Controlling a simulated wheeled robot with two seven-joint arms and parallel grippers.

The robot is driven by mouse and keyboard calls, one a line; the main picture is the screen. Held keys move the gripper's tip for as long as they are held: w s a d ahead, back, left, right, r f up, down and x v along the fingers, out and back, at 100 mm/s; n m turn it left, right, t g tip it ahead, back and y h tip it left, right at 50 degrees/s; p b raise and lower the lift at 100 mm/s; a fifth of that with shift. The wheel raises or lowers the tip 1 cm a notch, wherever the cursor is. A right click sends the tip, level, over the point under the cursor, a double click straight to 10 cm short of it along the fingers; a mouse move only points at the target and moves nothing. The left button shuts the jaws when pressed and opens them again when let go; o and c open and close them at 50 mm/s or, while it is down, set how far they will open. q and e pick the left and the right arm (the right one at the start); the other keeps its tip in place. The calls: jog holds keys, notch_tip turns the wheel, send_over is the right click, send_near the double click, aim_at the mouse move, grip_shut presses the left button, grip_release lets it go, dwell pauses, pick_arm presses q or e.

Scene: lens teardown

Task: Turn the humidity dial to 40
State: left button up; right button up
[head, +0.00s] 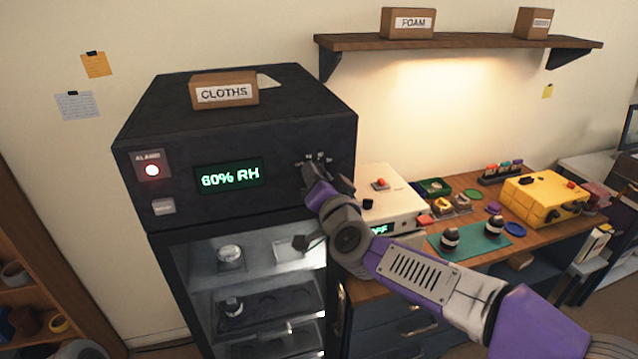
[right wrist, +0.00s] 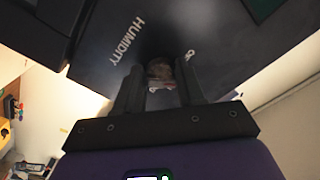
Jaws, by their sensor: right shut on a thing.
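The humidity dial (right wrist: 160,70) is on the dark front panel of the cabinet (head: 235,105), beside the printed word HUMIDITY (right wrist: 128,42). My right gripper (right wrist: 161,85) is shut on the dial, one finger on each side. In the head view my right gripper (head: 316,165) is at the right end of the panel and hides most of the dial. The green display (head: 229,177) seems to read 60% RH; its first digit is a little unclear. My left gripper is not in view.
A glass-fronted chamber with shelves is below. A white device (head: 385,185) and a yellow case (head: 545,198) stand on the bench at right.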

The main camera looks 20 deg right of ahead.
jog(key=m+b, duration=0.4)
jog(key=m, duration=0.7)
jog(key=shift+a+r, duration=0.1)
jog(key=shift+r, duration=0.05)
jog(key=shift+m, duration=0.3)
jog(key=o, duration=1)
jog(key=shift+s, duration=3.8)
